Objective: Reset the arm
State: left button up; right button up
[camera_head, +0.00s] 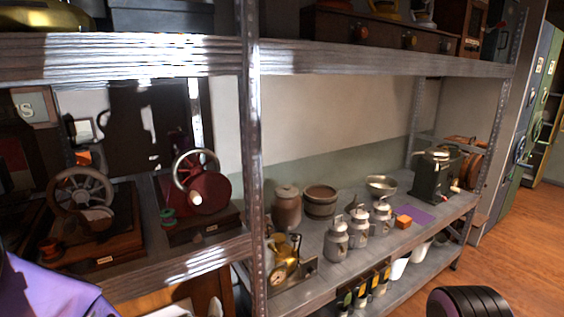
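Neither of my grippers shows in the head view. A smooth purple shape cuts into the bottom left corner, and a black ribbed round shape with a purple rim cuts into the bottom right. They may be parts of my arms, but I cannot tell. No gripper fingers are visible.
A metal shelf unit (150,58) fills most of the view. Its middle shelf holds red wheeled machines (207,190), several grey canisters (336,240), a wooden tub (320,203), a brass device (285,262), an orange block (403,221) and a purple mat (418,214). Wooden floor (520,250) is open at right.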

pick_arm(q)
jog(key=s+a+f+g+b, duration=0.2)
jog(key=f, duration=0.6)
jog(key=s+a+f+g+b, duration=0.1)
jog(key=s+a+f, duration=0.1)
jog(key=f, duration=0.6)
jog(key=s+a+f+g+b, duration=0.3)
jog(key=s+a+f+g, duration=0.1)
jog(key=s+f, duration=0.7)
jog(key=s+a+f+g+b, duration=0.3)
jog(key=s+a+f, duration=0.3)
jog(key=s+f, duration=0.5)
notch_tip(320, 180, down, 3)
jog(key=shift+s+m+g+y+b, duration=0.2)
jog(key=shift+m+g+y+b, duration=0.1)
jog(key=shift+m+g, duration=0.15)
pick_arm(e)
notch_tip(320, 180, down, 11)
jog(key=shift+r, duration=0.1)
